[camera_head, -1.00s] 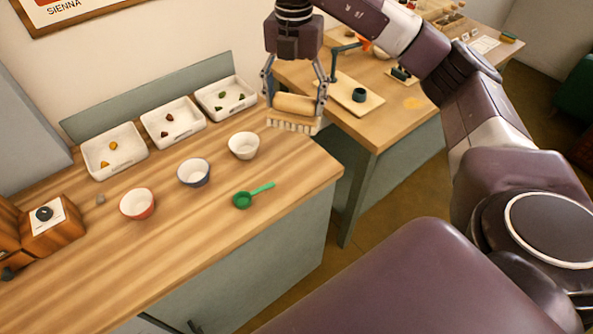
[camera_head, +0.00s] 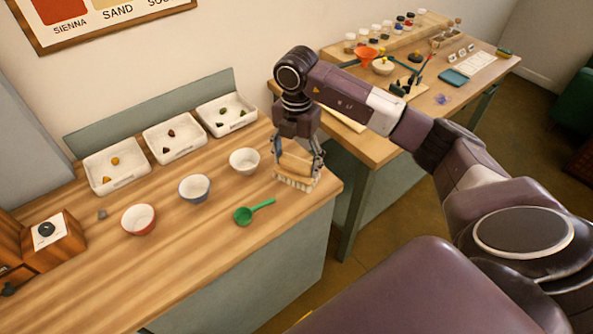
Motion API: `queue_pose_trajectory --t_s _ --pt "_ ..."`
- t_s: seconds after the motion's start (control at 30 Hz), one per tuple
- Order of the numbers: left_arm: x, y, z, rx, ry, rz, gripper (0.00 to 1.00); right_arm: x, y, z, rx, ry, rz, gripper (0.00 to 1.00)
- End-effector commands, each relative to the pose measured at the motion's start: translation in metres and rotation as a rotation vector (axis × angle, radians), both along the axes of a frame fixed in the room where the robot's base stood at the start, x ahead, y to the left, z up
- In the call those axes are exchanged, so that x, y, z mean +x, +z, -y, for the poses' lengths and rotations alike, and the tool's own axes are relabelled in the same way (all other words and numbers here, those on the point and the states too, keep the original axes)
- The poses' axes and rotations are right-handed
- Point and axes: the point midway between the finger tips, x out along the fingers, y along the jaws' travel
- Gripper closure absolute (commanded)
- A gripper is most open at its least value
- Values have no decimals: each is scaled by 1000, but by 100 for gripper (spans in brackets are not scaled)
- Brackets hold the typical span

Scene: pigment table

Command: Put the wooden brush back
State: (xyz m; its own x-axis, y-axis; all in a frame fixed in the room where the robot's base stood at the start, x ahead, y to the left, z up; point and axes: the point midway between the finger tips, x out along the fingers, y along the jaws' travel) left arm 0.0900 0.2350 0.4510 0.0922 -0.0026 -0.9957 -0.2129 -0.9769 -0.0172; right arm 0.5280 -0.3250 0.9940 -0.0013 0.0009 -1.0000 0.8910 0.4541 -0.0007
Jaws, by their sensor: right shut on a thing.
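The wooden brush (camera_head: 298,171) has a tan wooden back and pale bristles pointing down. My right gripper (camera_head: 298,163) is shut on it, with one finger at each end of the wooden back. The brush is upright at the right end of the near wooden table (camera_head: 215,240), just right of the white bowl. Its bristles are at or very close to the tabletop; I cannot tell whether they touch. My left gripper is out of view.
A green scoop (camera_head: 254,212) lies left of and in front of the brush. A white bowl (camera_head: 244,161), blue bowl (camera_head: 195,188) and red bowl (camera_head: 139,219) stand in a row. White trays (camera_head: 174,139) line the back. A second table (camera_head: 440,108) with jars stands right.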

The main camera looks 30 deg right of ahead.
Motion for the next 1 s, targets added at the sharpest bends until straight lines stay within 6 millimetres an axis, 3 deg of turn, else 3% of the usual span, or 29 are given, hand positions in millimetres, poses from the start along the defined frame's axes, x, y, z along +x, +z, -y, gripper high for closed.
queue_pose_trajectory --t_s 0.4,0.8,0.83,1.0 --pt "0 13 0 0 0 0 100 0 -47 -1 1 0 0 57" --pt "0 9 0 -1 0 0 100 0 -54 0 0 1 1 57" --pt "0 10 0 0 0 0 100 0 -54 0 0 1 1 30" --pt "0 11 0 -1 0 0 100 0 -53 0 0 1 1 14"
